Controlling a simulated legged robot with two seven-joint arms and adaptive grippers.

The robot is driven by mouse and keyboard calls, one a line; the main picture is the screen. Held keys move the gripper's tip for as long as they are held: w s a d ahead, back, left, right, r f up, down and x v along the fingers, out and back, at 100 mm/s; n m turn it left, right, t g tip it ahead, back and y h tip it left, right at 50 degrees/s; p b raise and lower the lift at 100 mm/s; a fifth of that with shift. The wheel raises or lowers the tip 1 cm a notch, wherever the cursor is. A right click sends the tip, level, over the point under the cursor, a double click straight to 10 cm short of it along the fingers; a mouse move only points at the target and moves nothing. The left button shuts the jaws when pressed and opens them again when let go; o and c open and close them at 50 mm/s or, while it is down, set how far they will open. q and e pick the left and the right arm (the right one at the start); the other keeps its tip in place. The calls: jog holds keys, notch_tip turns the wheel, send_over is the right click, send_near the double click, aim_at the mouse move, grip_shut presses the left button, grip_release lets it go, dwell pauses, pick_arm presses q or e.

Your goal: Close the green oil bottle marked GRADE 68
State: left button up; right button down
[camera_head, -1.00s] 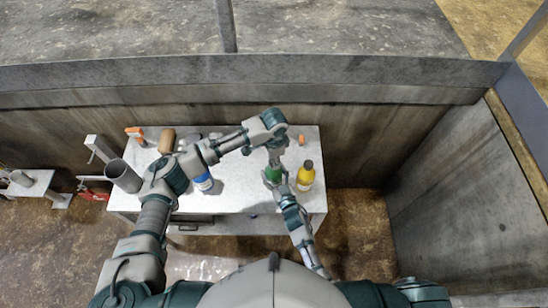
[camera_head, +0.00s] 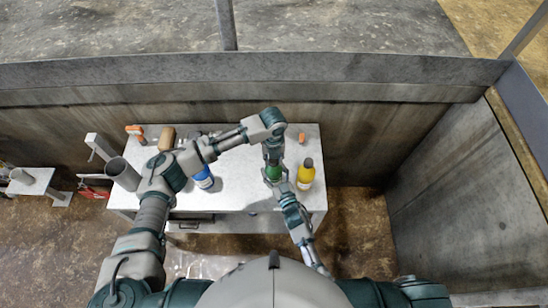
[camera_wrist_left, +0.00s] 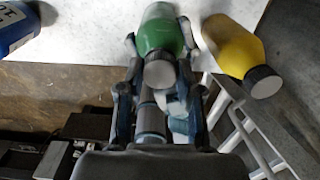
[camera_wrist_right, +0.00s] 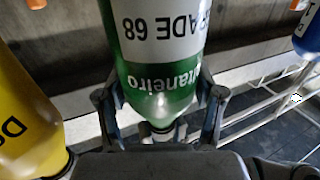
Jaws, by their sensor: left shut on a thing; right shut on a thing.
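The green bottle (camera_head: 272,173) is near the right part of the bench, between my two grippers. In the right wrist view its label reads GRADE 68 upside down on the green bottle (camera_wrist_right: 162,60). Whether the cap is seated is unclear.
A yellow bottle (camera_head: 305,177) stands close to the right. A blue bottle (camera_head: 203,178) stands to the left. A grey cylinder (camera_head: 123,174), a brown roll (camera_head: 167,138) and orange tools (camera_head: 135,131) are farther left and back. The front right of the white bench (camera_head: 310,202) is clear.

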pick_arm(q)
jog(key=m, duration=0.5)
jog(key=shift+w+a, duration=0.15)
jog(key=m, duration=0.6)
jog(key=shift+w+a, duration=0.1)
jog(key=o, duration=0.7)
jog(key=shift+r, duration=0.1)
